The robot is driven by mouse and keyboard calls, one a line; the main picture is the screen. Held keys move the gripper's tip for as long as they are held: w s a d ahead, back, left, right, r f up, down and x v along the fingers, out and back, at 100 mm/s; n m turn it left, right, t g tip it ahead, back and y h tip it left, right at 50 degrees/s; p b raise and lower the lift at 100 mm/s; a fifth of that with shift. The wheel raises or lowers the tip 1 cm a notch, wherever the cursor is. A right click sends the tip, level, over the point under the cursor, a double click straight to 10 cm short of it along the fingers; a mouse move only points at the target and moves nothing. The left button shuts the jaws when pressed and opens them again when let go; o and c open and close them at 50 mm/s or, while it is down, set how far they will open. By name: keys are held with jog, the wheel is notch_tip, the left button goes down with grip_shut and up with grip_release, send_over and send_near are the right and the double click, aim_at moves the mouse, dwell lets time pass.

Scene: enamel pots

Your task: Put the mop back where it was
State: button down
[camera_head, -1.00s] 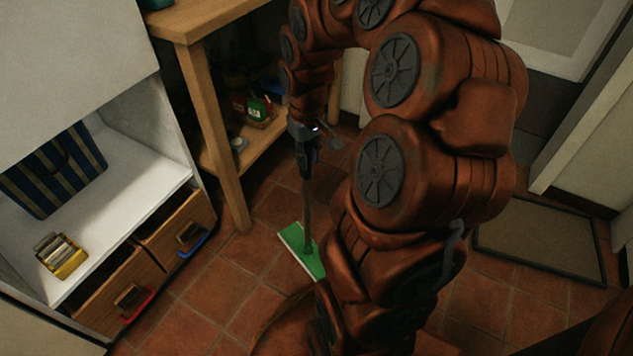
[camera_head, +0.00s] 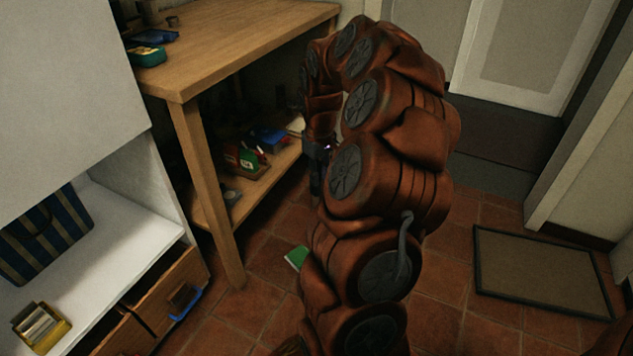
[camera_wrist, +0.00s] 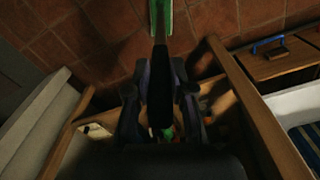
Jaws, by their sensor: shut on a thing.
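The mop shows in the head view as a green head (camera_head: 297,257) low over or on the tiled floor, mostly hidden behind my arm. In the wrist view its green head (camera_wrist: 162,18) is at the top edge, and its dark handle (camera_wrist: 160,85) runs down between my fingers. My gripper (camera_wrist: 158,100) is shut on the handle. In the head view my gripper (camera_head: 316,165) is partly hidden by my arm, in front of the wooden workbench's lower shelf. I cannot tell whether the mop head touches the floor.
A wooden workbench (camera_head: 240,55) with a lower shelf of small items stands behind. A white cabinet (camera_head: 125,240) with drawers is at the left, one blue-handled. A doormat (camera_head: 540,270) lies at the right by the doorway. Tiled floor (camera_head: 455,320) is open at the lower right.

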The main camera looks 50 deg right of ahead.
aim_at(318, 197)
notch_tip(318, 197, down, 3)
jog(key=shift+f+b, duration=0.2)
jog(key=shift+b, duration=0.85)
jog(key=shift+r, duration=0.1)
jog(key=c, duration=1)
grip_release()
